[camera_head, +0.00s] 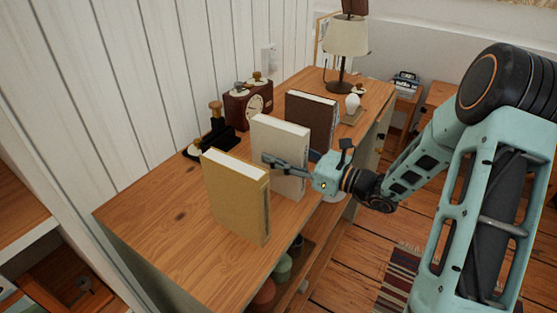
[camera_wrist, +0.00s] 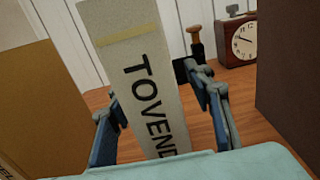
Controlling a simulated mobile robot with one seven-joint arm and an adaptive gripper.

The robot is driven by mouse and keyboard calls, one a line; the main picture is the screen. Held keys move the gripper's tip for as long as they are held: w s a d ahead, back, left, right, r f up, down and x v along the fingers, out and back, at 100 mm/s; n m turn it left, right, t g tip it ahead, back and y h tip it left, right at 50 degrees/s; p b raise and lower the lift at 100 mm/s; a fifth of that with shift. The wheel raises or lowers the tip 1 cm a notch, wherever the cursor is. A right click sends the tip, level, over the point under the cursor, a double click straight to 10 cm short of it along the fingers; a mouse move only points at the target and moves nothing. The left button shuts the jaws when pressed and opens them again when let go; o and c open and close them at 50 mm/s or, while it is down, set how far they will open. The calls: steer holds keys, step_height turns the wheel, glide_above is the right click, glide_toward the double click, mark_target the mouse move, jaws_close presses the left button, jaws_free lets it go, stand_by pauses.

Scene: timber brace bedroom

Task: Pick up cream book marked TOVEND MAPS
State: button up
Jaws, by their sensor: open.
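The cream book (camera_head: 279,148) stands upright on the wooden cabinet top, between a tan book and a dark brown book. In the wrist view its spine (camera_wrist: 143,85) shows the letters TOVEND; the lower part is hidden by my gripper. My gripper (camera_head: 285,166) reaches in from the right at the cream book. In the wrist view my gripper (camera_wrist: 158,108) is open, with one finger on each side of the spine. The left finger overlaps the spine's edge in the picture; I cannot tell whether it touches.
The tan book (camera_head: 237,200) stands close in front, and the dark brown book (camera_head: 310,117) stands behind. A clock (camera_head: 250,104), a lamp (camera_head: 347,40) and a bulb-shaped object (camera_head: 352,104) are farther back. The cabinet top (camera_head: 150,215) is clear at front left.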

steer(key=shift+w+a, duration=0.1)
steer(key=shift+a, duration=0.1)
jaws_close()
steer(key=shift+r, duration=0.1)
stand_by(0.4)
